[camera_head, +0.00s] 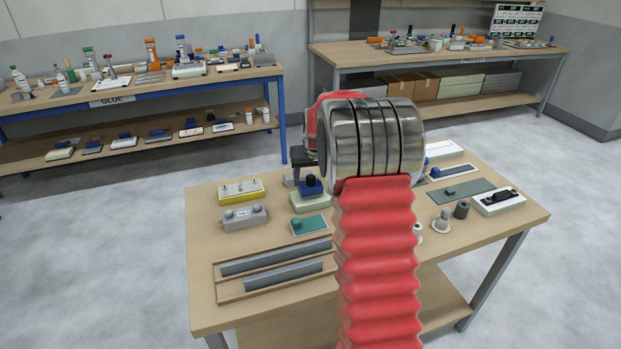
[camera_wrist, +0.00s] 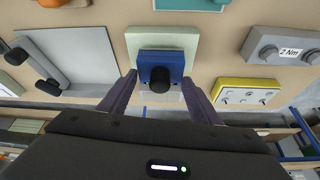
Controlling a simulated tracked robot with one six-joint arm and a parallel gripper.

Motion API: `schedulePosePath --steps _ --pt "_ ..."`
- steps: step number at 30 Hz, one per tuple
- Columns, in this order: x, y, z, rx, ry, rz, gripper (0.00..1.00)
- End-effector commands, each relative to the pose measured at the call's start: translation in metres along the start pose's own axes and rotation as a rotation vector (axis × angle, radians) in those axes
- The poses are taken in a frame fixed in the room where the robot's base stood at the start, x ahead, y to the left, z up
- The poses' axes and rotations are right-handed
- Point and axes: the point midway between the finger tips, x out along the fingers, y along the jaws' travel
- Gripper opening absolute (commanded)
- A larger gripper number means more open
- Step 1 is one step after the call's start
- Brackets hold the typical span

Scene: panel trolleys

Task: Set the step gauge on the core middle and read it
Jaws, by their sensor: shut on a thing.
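The step gauge appears to be the small blue block with a black knob (camera_wrist: 161,64), which also shows in the head view (camera_head: 311,188). My gripper (camera_wrist: 160,80) is shut on it, one dark finger on each side. In both views the blue block looks on or just above the pale green top; I cannot tell contact. No reading is visible. My red arm hides part of the bench.
A yellow-edged box (camera_head: 241,190), a grey box (camera_head: 245,217) and a teal plate (camera_head: 310,225) lie close by. A wooden tray (camera_head: 222,279) with grey bars is at the front. A grey-green plate (camera_head: 476,185) is at the right. Bare bench lies at the left edge.

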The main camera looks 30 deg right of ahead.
Motion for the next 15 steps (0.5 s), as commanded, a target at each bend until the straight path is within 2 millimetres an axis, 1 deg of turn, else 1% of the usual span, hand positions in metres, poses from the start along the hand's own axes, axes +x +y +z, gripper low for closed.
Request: schedulePosePath --steps 15 --pt "0.005 0.0 0.0019 0.0 0.001 0.0 0.17"
